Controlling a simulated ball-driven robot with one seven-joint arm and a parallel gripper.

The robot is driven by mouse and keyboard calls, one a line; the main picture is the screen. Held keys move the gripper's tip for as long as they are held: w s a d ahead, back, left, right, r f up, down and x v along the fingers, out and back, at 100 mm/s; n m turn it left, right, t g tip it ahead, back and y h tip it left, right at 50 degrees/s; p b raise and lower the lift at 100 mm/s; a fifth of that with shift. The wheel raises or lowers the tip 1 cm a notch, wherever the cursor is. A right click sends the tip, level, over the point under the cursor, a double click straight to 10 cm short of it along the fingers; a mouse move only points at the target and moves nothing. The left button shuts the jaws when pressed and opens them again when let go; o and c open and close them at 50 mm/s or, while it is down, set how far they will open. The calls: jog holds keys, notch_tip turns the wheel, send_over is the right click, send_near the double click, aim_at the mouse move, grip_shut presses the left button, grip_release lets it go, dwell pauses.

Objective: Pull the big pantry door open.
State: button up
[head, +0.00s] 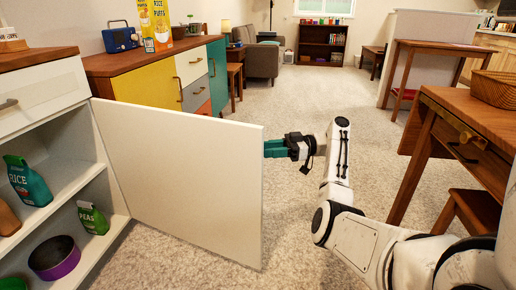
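The big white pantry door (185,175) stands swung wide open, out from the cabinet (45,85) on the left. Its inner face is toward me. My gripper (272,148) is at the door's free edge, on the far side, with its teal fingers partly hidden behind the door. I cannot tell whether the fingers touch the door or close on a handle there; no handle shows on the visible face. Inside the open cabinet, shelves hold a teal rice bag (28,181), a green peas bag (92,217) and a dark purple round tin (55,258).
A sideboard with coloured fronts (150,88) stands behind the door, with a blue radio (120,38) and a cereal box (155,25) on top. A wooden desk (470,115) stands close on the right. Carpet (300,100) is clear beyond my arm.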

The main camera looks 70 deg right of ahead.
jog(key=shift+p+v, duration=0.35)
jog(key=shift+v, duration=2.55)
jog(key=shift+c, duration=0.5)
